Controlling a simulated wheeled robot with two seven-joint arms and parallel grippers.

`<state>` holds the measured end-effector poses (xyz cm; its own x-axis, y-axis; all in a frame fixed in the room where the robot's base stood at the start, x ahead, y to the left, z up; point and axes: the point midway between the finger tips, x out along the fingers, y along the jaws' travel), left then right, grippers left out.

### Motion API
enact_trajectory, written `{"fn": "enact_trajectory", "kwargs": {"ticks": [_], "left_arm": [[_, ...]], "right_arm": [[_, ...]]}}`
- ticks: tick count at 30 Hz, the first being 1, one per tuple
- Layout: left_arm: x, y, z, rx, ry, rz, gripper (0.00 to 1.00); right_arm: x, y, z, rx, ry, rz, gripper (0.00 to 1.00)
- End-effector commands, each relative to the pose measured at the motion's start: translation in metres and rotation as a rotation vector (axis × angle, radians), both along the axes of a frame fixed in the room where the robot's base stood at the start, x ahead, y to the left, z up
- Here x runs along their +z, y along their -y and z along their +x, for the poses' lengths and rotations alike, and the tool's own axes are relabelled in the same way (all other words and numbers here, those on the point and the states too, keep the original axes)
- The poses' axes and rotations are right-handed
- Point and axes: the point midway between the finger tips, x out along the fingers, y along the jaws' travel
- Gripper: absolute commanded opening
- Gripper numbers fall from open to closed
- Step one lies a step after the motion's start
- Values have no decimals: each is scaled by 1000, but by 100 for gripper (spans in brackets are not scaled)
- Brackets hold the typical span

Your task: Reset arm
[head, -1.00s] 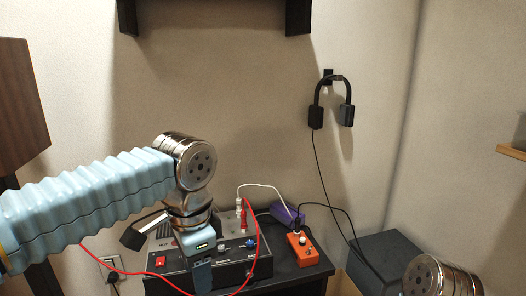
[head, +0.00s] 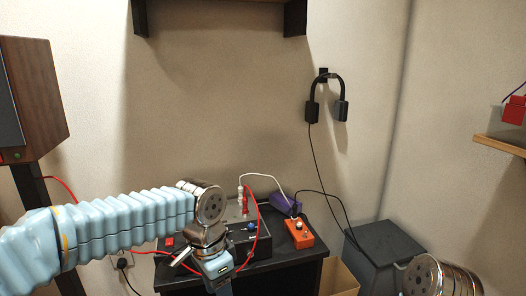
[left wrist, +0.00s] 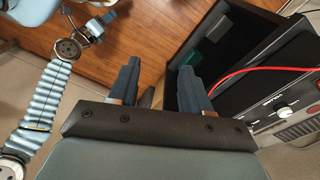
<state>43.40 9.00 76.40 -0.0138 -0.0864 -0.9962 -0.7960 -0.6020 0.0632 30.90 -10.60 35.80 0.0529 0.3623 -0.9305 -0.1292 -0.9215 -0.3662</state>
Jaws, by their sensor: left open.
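My left arm, in a light blue ribbed sleeve, reaches in from the left in the head view. Its gripper (head: 222,284) points down in front of the black stand, partly cut off by the lower edge. In the left wrist view the two dark fingers (left wrist: 160,88) are apart with nothing held between them. They are close to an open-fronted dark box beside a panel with knobs. Only a metal joint of my right arm shows at the lower right of the head view.
A black stand (head: 285,264) holds a control box (head: 262,243), an orange pedal (head: 299,234) and a purple item (head: 284,203). Red, white and black cables run around them. Headphones (head: 341,110) hang on the wall. A speaker (head: 45,95) stands left; a dark grey box (head: 385,247) stands right.

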Motion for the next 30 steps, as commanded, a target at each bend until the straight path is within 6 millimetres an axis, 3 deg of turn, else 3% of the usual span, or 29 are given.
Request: {"fn": "enact_trajectory", "kwargs": {"ticks": [5,8,10,15,18,21,24,30], "left_arm": [[-75,11,12,90,-48,-75,48],[-131,17,14,175,-83,-132,48],[-182,20,8,268,-115,-179,48],[-315,14,-40,614,-191,-279,48],[-364,4,-77,807,-204,-292,48],[-391,-7,-106,942,-201,-287,48],[-403,-14,-122,1017,-192,-278,48],[-407,-16,-126,1045,-182,-277,48]], "right_arm": [[0,0,0,0,0,0,43],[0,0,0,0,0,0,43],[0,0,0,0,0,0,43],[0,0,0,0,0,0,43],[0,0,0,0,0,0,43],[0,0,0,0,0,0,43],[0,0,0,0,0,0,43],[0,0,0,0,0,0,43]]}}
